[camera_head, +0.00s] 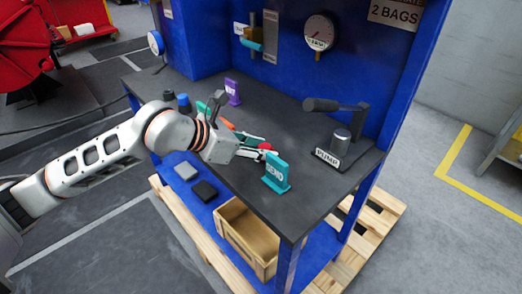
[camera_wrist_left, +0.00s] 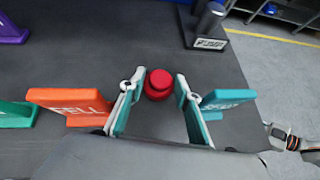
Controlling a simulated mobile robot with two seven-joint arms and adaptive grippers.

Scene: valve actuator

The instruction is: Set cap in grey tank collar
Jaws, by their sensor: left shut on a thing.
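My left gripper (camera_head: 263,150) is low over the dark bench top, with its fingers on either side of a small round red cap (camera_head: 265,146). In the left wrist view, the red cap (camera_wrist_left: 158,84) sits between the two fingertips of the left gripper (camera_wrist_left: 156,90), which are shut on it. It looks upright, with a narrower top above a wider rim. I cannot tell whether it touches the bench. I cannot clearly make out a grey tank collar in either view.
A teal sign (camera_head: 276,173) stands close to the gripper. An orange sign (camera_wrist_left: 70,105) and a purple sign (camera_head: 233,92) stand farther left. A pump with a black lever (camera_head: 335,105) stands at the right. A wooden crate (camera_head: 247,235) sits on the lower shelf.

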